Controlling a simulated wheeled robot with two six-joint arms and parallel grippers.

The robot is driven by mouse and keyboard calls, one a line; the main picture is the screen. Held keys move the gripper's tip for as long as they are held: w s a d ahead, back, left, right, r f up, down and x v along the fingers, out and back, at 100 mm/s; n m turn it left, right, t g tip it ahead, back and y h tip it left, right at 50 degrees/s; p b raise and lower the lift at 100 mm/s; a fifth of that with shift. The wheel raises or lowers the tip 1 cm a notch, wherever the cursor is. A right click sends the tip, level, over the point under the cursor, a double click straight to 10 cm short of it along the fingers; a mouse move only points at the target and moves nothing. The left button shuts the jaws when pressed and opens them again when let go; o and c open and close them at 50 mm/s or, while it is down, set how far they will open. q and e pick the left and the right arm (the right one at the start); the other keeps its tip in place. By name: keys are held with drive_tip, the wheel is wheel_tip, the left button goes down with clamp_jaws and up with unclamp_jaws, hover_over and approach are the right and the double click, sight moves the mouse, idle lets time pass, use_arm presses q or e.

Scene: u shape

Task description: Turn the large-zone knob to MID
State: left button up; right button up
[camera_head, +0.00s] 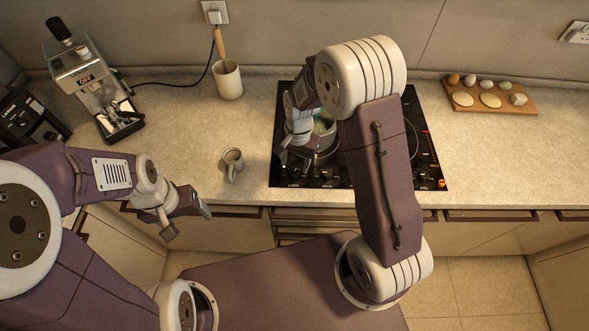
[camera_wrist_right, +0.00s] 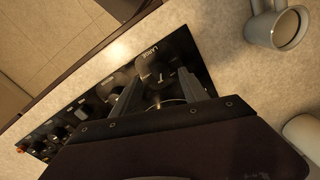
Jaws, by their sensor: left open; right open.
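The black cooktop (camera_head: 428,170) is set in the counter, with a pot (camera_head: 325,128) on it partly hidden by my right arm. In the right wrist view, the large-zone knob (camera_wrist_right: 153,74) is a dark round knob beside the white LARGE label, on the cooktop's front strip (camera_wrist_right: 185,48). My right gripper (camera_wrist_right: 160,88) is open with its fingers on either side of the knob; I cannot tell if they touch it. In the head view my right gripper (camera_head: 293,158) is over the cooktop's front left corner, hiding the knob. My left gripper (camera_head: 187,217) is open and empty before the counter edge.
A grey mug (camera_head: 232,163) stands just left of the cooktop, and also shows in the right wrist view (camera_wrist_right: 272,28). A utensil crock (camera_head: 228,82), coffee machine (camera_head: 95,85) and dark appliance (camera_head: 28,120) stand further left. A board with eggs (camera_head: 490,92) lies right.

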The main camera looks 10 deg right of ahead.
sight(297, 172)
wheel_tip(297, 172, up, 4)
drive_tip(key=shift+s, duration=0.15)
drive_tip(key=shift+r, duration=0.1)
drive_tip(key=s+d+r+n, duration=0.1)
drive_tip(key=s+d+n, duration=0.1)
drive_tip(key=s, duration=0.4)
drive_tip(key=s+d+n, duration=0.3)
drive_tip(key=s+n, duration=0.1)
drive_tip(key=s, duration=0.2)
drive_tip(key=shift+s+d+r+n+t, duration=0.25)
drive_tip(key=shift+s+r+n+t, duration=0.15)
